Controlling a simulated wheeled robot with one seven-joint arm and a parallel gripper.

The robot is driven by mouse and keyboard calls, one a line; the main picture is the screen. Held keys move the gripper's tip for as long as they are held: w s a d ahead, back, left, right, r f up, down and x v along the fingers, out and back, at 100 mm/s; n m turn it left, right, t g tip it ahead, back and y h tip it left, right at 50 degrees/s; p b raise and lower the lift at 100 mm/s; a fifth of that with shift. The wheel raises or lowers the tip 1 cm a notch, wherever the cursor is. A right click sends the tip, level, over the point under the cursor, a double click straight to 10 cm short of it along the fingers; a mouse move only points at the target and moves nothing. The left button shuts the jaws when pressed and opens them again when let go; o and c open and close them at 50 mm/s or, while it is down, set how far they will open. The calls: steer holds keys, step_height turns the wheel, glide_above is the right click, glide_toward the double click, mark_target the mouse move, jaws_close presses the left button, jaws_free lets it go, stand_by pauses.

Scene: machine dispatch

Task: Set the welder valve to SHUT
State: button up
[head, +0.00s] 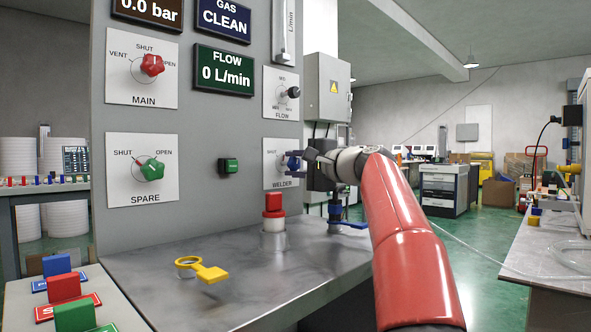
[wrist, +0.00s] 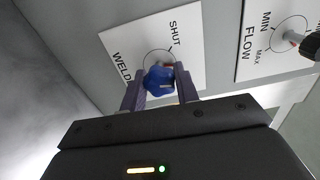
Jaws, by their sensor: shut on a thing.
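The welder valve is a blue knob on a white plate marked SHUT and WELDER. In the head view the knob (head: 293,163) is at the right of the grey panel, partly hidden by my gripper (head: 303,163). In the wrist view the blue knob (wrist: 158,80) sits between the two fingers of my gripper (wrist: 160,88), which are shut on it. The welder plate (wrist: 120,50) shows the SHUT mark above and to the right of the knob. Where the knob's pointer stands is hard to tell.
The flow knob (head: 293,92) is just above the welder plate. The main red knob (head: 152,65) and spare green knob (head: 152,169) are at the left. A red-topped post (head: 273,203) and a yellow key-shaped piece (head: 203,269) are on the metal bench (head: 160,305) below.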

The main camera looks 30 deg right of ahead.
steer(key=n+b, duration=0.1)
steer(key=n, duration=0.4)
steer(key=shift+f+n+b, duration=0.15)
steer(key=shift+n+b, duration=0.15)
steer(key=n+b, duration=0.1)
steer(key=n, duration=0.4)
steer(key=shift+n, duration=0.4)
steer(key=o, duration=1)
steer(key=shift+c, duration=0.2)
